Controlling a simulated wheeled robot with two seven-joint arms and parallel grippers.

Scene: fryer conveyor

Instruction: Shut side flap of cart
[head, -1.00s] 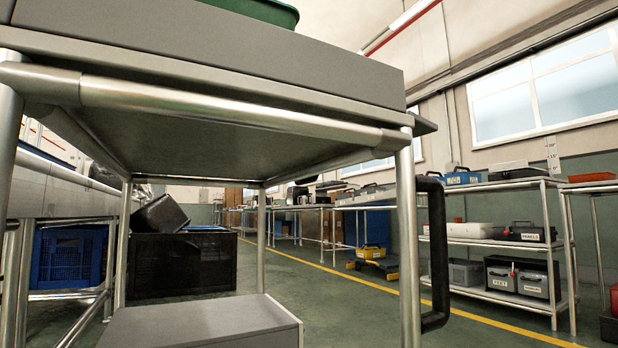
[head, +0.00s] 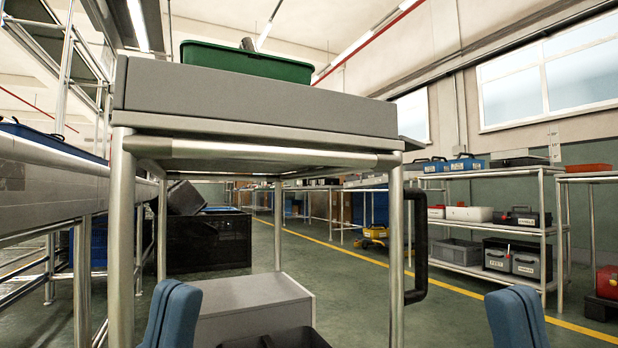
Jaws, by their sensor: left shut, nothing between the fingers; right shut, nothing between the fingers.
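The metal cart stands in front of me, with a grey panel (head: 250,104) along its near top edge and tubular legs (head: 395,250). A thin dark plate (head: 412,144) juts out from the cart's right side just below the top; it may be the side flap, seen edge-on. A black handle (head: 420,250) is on the right side below it. My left gripper (head: 174,312) shows at the bottom left, with its blue fingers together. My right gripper (head: 518,315) shows at the bottom right, also shut and empty. Both are low, apart from the plate.
A green bin (head: 245,63) sits on the cart top. A grey box (head: 250,305) is low under the cart. A conveyor (head: 50,185) runs close on the left. Shelves (head: 490,215) stand at the right, with open floor between them and the cart.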

